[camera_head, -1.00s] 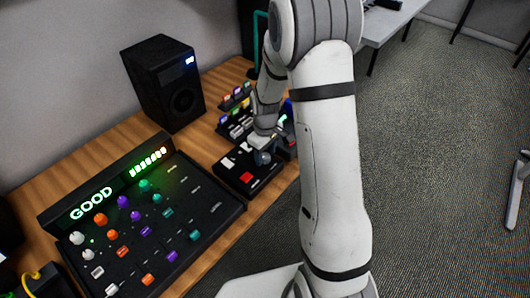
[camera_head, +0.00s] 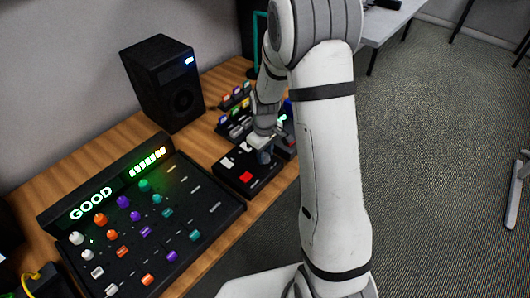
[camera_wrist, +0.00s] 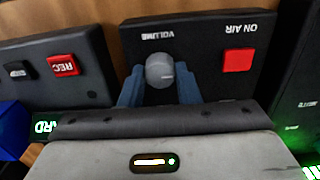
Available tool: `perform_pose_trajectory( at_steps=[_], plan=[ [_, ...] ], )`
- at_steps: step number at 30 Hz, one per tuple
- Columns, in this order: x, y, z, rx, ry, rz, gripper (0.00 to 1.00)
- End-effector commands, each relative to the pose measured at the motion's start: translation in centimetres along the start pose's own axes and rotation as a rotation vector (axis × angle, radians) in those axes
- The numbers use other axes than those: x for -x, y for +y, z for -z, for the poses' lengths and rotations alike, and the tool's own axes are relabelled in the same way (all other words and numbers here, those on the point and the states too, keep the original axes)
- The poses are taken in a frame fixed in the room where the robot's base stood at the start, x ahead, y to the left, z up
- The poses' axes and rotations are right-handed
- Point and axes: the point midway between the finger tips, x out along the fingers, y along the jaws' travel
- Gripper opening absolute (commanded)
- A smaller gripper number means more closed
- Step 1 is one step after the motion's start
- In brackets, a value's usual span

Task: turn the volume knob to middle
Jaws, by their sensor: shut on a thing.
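The volume knob (camera_wrist: 160,70) is a round grey knob on a black panel (camera_wrist: 205,92) under the upside-down label VOLUME in the wrist view. A small pale mark shows on its right side. My gripper (camera_wrist: 160,82) has its two blue fingers on either side of the knob and is shut on it. In the head view my gripper (camera_head: 264,154) is over the black box (camera_head: 262,182), and the knob is hidden behind the fingers there.
A red ON AIR button (camera_wrist: 238,60) is beside the knob. A box with a red REC button (camera_wrist: 63,65) stands at the left. In the head view a mixer (camera_head: 205,203) with colored knobs and a lit GOOD sign, and a black speaker (camera_head: 165,85), stand nearby.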

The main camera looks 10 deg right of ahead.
Motion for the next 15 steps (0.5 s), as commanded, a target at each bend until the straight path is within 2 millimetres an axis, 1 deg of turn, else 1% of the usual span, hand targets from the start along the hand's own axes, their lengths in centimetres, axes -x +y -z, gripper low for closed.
perform_pose_trajectory(
  at_steps=[8,15],
  plan=[
    [-0.09,-0.03,0.03,-0.129,0.0,0.0,0.07],
    [-0.09,-0.01,0.06,-0.338,0.002,0.0,0.07]
  ],
)
